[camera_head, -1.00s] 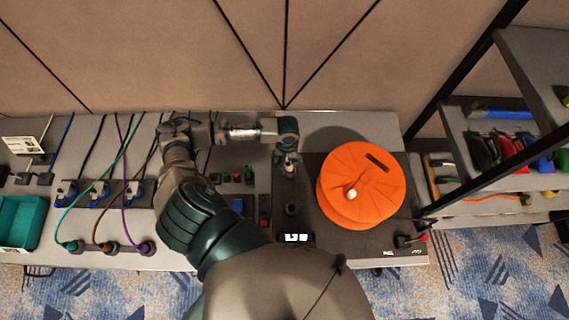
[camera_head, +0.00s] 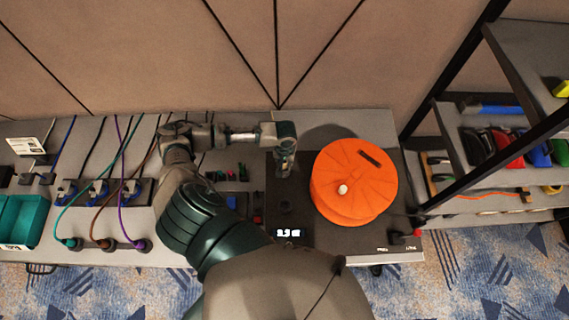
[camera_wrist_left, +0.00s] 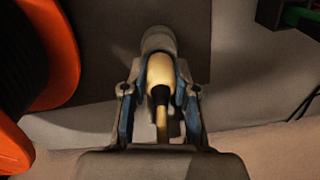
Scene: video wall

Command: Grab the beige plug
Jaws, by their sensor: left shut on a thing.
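The beige plug (camera_wrist_left: 160,72) shows in the left wrist view between the two blue-lined fingers, with a dark collar and a yellowish cable leading back toward the wrist. My left gripper (camera_wrist_left: 160,105) is shut on it. A grey round piece (camera_wrist_left: 157,38) is at the plug's far end; I cannot tell whether it is part of the plug or a fitting. In the head view my left gripper (camera_head: 285,166) is over the black mat (camera_head: 345,240), left of the orange reel (camera_head: 353,182), and mostly hides the plug. My right gripper is not in view.
Several plugs and cables sit on power strips (camera_head: 105,192) at the left, beside a teal bin (camera_head: 20,220). A shelf rack (camera_head: 475,185) with tools stands at the right. A lit readout (camera_head: 288,232) shows near the mat's front. The mat between readout and reel is clear.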

